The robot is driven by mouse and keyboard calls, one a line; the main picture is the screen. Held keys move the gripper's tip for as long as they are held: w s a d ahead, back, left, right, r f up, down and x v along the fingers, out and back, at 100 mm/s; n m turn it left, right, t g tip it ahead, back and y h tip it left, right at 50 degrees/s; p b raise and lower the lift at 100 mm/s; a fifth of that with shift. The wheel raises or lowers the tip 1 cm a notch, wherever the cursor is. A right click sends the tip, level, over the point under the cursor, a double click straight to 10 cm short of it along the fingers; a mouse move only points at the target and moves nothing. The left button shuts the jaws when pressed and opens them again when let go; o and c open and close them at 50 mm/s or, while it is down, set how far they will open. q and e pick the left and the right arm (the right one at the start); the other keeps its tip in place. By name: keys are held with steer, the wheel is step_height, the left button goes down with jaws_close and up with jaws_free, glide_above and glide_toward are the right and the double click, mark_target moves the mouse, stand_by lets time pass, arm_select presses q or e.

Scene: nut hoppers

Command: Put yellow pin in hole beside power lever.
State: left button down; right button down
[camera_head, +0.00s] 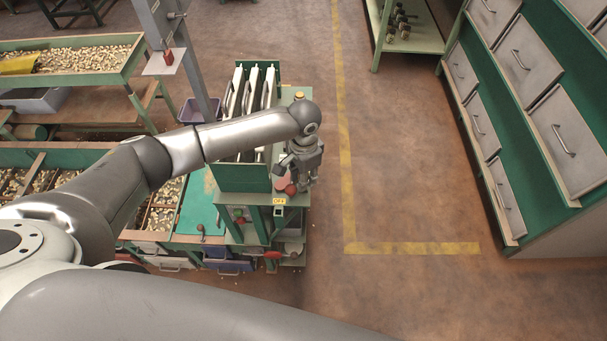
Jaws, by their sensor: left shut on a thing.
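My left gripper (299,184) points down at the front right corner of the green machine (240,179). It is shut at the red ball knob (290,189) of what looks like the power lever; the fingers hide most of the lever. A small yellow label (279,201), which seems to read OFF, is just below the knob. A small yellow piece (299,96), perhaps the yellow pin, is on the machine's back right part, behind my left wrist. The hole cannot be made out. My right gripper is out of view.
White upright plates (269,87) stand in the machine left of my gripper. Nut-filled hoppers (75,60) are at the left. A green drawer cabinet (545,75) stands at the right. The brown floor between, with yellow lines (410,248), is clear.

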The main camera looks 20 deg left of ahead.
arm_select(q)
steer(key=c, duration=1.1)
jaws_free()
step_height(320, 180, up, 12)
